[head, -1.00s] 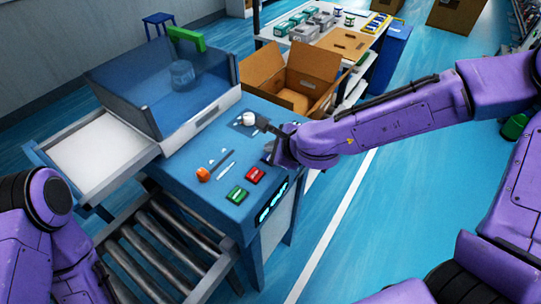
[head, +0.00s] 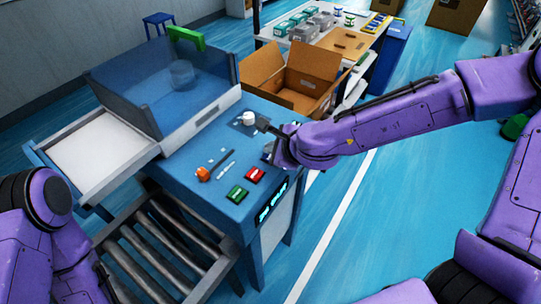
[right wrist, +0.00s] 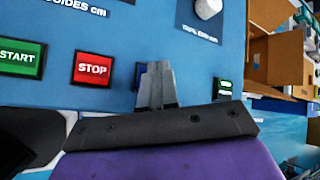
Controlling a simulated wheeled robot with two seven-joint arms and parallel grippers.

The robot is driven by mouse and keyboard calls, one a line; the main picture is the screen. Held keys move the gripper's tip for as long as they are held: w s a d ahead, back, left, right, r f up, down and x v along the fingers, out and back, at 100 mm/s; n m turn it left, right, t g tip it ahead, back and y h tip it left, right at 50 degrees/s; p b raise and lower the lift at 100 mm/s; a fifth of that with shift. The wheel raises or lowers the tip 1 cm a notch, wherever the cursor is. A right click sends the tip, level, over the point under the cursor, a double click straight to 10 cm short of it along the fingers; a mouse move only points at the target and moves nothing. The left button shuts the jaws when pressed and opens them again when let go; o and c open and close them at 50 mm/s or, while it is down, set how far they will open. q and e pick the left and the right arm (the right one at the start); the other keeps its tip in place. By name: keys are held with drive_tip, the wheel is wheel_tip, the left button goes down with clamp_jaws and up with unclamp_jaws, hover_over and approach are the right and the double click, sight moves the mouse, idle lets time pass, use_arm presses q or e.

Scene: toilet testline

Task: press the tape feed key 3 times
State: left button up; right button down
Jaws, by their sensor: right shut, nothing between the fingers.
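The blue machine's panel carries a small blue key (right wrist: 140,72), partly hidden behind my right gripper's fingers in the right wrist view. Its label cannot be read. My right gripper (right wrist: 157,72) is shut and empty, with its fingertips over or right beside that key. I cannot tell whether they touch it. In the head view my right gripper (head: 268,130) is at the panel's right edge, beyond the red button and near the white knob. My left arm shows at the lower left, but its gripper is out of view.
A red STOP button (right wrist: 93,68) and a green START button (right wrist: 18,58) sit left of the fingers. A white knob (right wrist: 207,8) is at upper right. An orange knob (head: 203,174) is on the panel. An open carton (head: 292,80) stands behind the machine.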

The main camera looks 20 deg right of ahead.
drive_tip(key=shift+f, duration=0.25)
drive_tip(key=shift+f+b, duration=0.35)
drive_tip(key=shift+f, duration=0.05)
idle(0.4)
idle(0.4)
drive_tip(key=shift+r+p, duration=0.8)
drive_tip(key=shift+p, duration=0.05)
drive_tip(key=shift+r, duration=0.1)
wheel_tip(320, 180, up, 5)
drive_tip(key=p, duration=0.5)
idle(1.9)
